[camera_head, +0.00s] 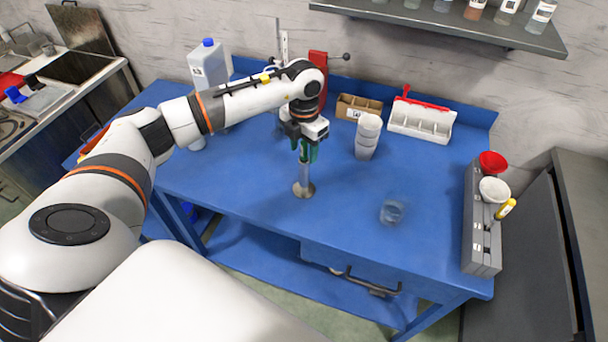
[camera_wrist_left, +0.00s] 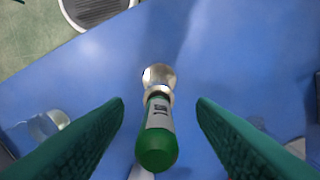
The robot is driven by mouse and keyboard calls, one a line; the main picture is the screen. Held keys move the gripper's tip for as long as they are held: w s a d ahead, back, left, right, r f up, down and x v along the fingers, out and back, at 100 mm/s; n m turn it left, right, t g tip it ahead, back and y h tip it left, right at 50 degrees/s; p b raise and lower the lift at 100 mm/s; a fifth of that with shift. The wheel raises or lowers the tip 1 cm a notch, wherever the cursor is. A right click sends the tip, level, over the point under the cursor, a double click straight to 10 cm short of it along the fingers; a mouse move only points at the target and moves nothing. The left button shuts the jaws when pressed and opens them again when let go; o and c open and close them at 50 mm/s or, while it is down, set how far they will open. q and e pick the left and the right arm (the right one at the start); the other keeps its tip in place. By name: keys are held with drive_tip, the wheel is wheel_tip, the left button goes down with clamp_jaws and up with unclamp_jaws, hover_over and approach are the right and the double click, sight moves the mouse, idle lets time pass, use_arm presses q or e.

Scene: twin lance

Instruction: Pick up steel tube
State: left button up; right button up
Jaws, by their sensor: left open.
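The steel tube (camera_head: 304,174) stands upright on a round metal foot on the blue table. In the left wrist view I look down on the tube (camera_wrist_left: 158,120), which has a green top end and a pale label with a dark mark. My left gripper (camera_head: 307,147) points down over the tube's upper part and hides some of it in the head view. In the left wrist view the green-padded fingers of the left gripper (camera_wrist_left: 160,101) are apart on either side of the tube, with blue gaps showing on both sides. My right gripper is not in view.
A clear glass (camera_head: 392,211) stands right of the tube. Stacked white cups (camera_head: 368,137), a cardboard box (camera_head: 358,107) and a white rack (camera_head: 421,121) stand behind. A grey case (camera_head: 481,225) with funnels is at the right edge. The front middle of the table is clear.

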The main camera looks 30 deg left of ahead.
sight(304, 155)
use_arm(q)
drive_tip(key=shift+f+p, duration=0.35)
drive_tip(key=shift+f, duration=1.25)
drive_tip(key=shift+c, duration=0.3)
drive_tip(key=shift+w+r, duration=0.1)
clamp_jaws()
